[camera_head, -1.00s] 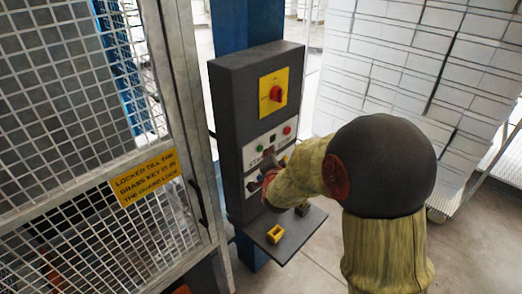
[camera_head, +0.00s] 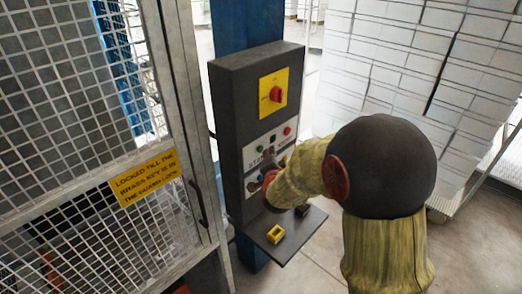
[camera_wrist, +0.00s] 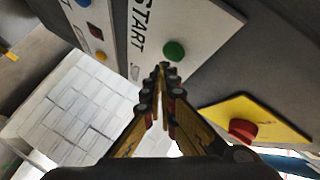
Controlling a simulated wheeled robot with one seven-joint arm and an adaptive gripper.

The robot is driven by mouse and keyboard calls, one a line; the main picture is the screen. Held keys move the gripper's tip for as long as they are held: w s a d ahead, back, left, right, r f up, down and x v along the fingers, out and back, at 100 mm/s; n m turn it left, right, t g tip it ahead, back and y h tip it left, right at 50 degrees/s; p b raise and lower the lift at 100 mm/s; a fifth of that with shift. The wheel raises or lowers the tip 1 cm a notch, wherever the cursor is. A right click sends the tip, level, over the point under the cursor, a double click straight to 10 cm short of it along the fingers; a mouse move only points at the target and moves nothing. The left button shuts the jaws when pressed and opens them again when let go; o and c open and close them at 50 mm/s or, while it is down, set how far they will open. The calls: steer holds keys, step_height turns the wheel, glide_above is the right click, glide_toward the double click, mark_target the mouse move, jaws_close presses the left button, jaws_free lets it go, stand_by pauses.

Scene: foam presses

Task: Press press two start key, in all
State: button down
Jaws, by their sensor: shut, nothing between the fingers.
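A green round key (camera_wrist: 174,51) sits beside the word START on a white label plate (camera_wrist: 200,22) in the wrist view. My gripper (camera_wrist: 163,70) is shut and empty, its fingertips just below the green key in that picture; whether they touch it I cannot tell. In the head view the green key (camera_head: 273,138) shows on the upper white plate of the dark control box (camera_head: 240,110), with a red key (camera_head: 287,130) to its right. My wrist partly covers the lower plate. No press number is readable.
A yellow plate with a red rotary switch (camera_head: 276,92) is above the keys. A lower plate carries a blue key (camera_wrist: 83,2) and others. A shelf (camera_head: 287,238) with a yellow block (camera_head: 275,234) juts out below. A mesh guard door (camera_head: 60,110) stands left.

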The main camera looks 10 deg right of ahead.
steer(key=shift+w+a, duration=0.1)
steer(key=shift+w, duration=0.05)
steer(key=shift+w+a+b, duration=0.15)
steer(key=shift+w+b, duration=0.05)
steer(key=shift+b, duration=0.3)
steer(key=shift+w+a, duration=0.25)
steer(key=shift+w, duration=0.1)
stand_by(0.8)
steer(key=shift+s+d+b, duration=0.1)
steer(key=shift+b, duration=0.3)
steer(key=shift+s+d+b, duration=0.4)
steer(key=shift+s+b, duration=0.15)
steer(key=shift+s, duration=0.05)
steer(key=shift+s+d+b, duration=0.75)
steer(key=shift+s+b, duration=0.05)
steer(key=shift+s, duration=0.25)
steer(key=shift+s+d+b, duration=0.75)
steer(key=shift+s+b, duration=0.05)
steer(key=shift+s, duration=0.2)
